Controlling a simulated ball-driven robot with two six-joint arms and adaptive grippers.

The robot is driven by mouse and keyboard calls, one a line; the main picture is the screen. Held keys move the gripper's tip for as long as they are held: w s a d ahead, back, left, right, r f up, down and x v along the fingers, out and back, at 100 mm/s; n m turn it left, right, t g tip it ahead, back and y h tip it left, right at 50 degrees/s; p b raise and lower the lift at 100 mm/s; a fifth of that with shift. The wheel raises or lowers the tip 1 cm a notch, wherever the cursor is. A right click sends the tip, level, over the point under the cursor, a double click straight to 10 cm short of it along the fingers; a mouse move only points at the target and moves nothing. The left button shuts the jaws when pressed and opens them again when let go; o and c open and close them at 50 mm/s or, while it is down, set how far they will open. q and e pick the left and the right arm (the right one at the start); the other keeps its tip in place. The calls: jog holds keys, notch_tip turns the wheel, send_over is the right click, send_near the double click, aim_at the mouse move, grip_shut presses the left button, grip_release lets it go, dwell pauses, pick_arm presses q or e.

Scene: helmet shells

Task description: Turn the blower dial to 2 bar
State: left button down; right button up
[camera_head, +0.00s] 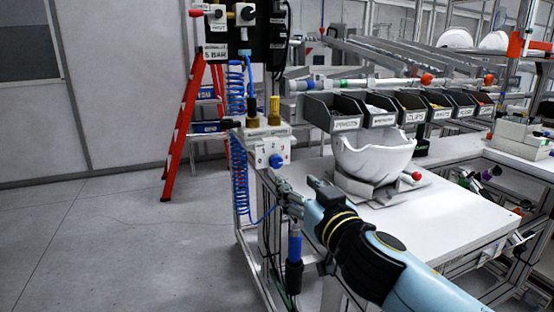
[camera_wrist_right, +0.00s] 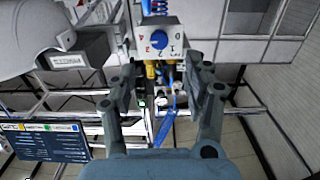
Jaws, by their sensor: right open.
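The blower dial is a round blue knob (camera_head: 277,160) on the front of a small white box (camera_head: 259,155) with numbers around the knob. The knob also shows in the right wrist view (camera_wrist_right: 159,40), near the top, on the white box face (camera_wrist_right: 172,29). Which number the knob points to is too small to tell. My right gripper (camera_head: 281,191) is just below and in front of the box, apart from the knob. In the right wrist view its two fingers (camera_wrist_right: 164,85) are spread wide with nothing between them. My left gripper is not in view.
A white helmet shell (camera_head: 374,157) sits on a fixture on the white table (camera_head: 425,225), right of the dial. Labelled bins (camera_head: 346,124) stand behind it. A coiled blue hose (camera_head: 238,175) hangs left of the box. A red ladder (camera_head: 183,125) stands at the back left.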

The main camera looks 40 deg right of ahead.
aim_at(277, 163)
jog(key=p+x, duration=0.1)
jog(key=x, duration=0.3)
jog(key=p+x, duration=0.1)
jog(key=x, duration=0.4)
jog(key=shift+w+d+r, duration=0.15)
jog(key=shift+w+r, duration=0.1)
jog(key=shift+w+d+f, duration=0.1)
jog(key=shift+w+d, duration=0.1)
jog(key=shift+w, duration=0.35)
grip_shut()
